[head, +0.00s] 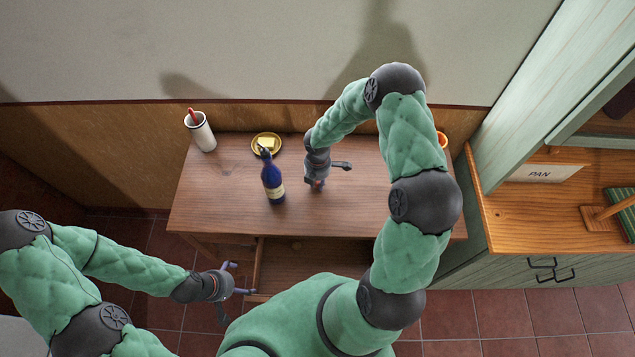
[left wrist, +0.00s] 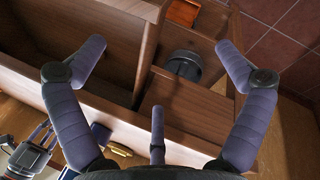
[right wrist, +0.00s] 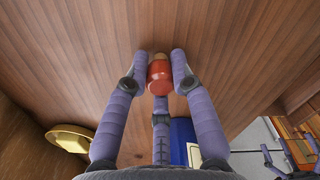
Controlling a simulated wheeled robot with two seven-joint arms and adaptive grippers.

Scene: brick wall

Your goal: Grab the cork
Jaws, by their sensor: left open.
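The cork (right wrist: 159,74) appears as a small red cylinder with a brown end, in the right wrist view. It is between the fingertips of my right gripper (right wrist: 160,68), which look pressed against both sides, close to the tabletop. In the head view my right gripper (head: 322,178) is low over the table, right of the blue bottle, with a bit of red at its tips. My left gripper (head: 236,290) is open and empty in front of the table, at the left of the pulled-out drawer. The left wrist view shows its fingers (left wrist: 161,50) wide apart.
On the wooden table (head: 220,200) stand a blue bottle (head: 272,180), a yellow plate (head: 257,149) with a pale block, a white cup (head: 203,135) and an orange cup (head: 442,140). The drawer (head: 300,262) is open at the front. A cabinet (head: 530,225) stands right.

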